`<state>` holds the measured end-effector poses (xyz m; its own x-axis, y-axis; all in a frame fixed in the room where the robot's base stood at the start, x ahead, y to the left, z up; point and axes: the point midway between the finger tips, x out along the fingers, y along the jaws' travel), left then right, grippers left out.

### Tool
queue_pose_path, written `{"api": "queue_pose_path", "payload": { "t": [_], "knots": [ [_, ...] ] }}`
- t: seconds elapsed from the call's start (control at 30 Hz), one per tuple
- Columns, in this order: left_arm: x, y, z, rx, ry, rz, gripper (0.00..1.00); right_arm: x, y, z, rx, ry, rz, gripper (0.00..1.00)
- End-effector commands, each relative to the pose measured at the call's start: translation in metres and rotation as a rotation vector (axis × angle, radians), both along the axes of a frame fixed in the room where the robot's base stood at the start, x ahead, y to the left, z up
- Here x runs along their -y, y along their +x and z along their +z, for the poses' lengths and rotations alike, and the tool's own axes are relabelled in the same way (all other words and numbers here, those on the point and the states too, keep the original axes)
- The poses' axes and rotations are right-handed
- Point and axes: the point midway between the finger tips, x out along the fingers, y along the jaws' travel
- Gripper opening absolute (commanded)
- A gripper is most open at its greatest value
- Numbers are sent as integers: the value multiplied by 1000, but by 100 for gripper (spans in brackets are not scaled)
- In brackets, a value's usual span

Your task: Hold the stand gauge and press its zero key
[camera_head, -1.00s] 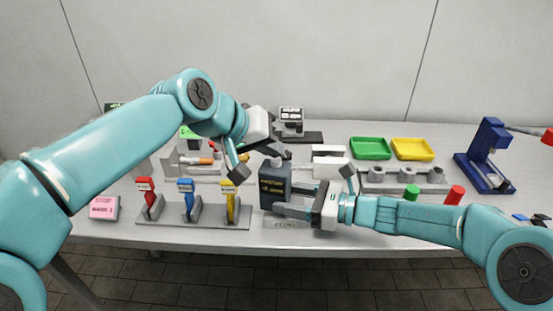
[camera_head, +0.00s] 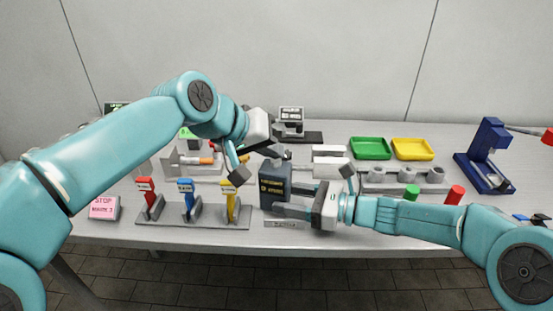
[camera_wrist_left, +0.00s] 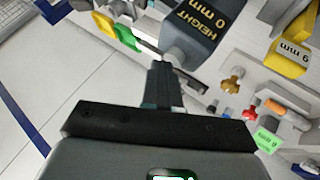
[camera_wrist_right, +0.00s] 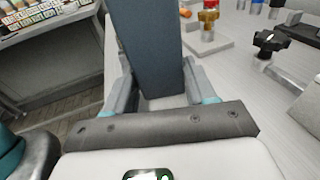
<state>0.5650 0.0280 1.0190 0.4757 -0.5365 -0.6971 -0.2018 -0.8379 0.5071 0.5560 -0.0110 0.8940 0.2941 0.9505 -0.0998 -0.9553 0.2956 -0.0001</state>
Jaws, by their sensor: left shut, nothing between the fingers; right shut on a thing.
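The stand gauge (camera_head: 274,188) is a dark slate block with yellow text on its face, upright near the table's front edge. In the left wrist view, the gauge (camera_wrist_left: 195,45) shows "HEIGHT 0 mm". My right gripper (camera_head: 288,199) is shut on its body from the right; in the right wrist view, the slate body (camera_wrist_right: 145,50) fills the space between the fingers. My left gripper (camera_head: 277,152) is shut and empty, its tips at the gauge's top. The left wrist view shows these tips (camera_wrist_left: 160,70) close beside the gauge.
Left of the gauge stands a rack (camera_head: 210,219) with red, blue and yellow labelled pieces. Behind are green (camera_head: 370,148) and yellow (camera_head: 412,149) trays. A blue stand (camera_head: 487,155) is at right.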

Motion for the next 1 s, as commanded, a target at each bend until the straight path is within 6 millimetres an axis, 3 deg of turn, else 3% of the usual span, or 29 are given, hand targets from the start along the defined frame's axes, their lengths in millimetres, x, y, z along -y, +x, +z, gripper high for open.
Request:
{"api": "queue_pose_path", "payload": {
  "t": [0.23, 0.57, 1.0],
  "knots": [
    [1, 0, 12, -1, -1, -1, 0, 0, 0, 0, 0, 0, 0, 38],
    [0, 0, 15, 1, 0, 1, 0, 0, 0, 0, 0, 0, 0, 38],
    [1, 0, 56, 2, 0, -1, 0, 0, 0, 0, 0, 0, 0, 38]
  ]
}}
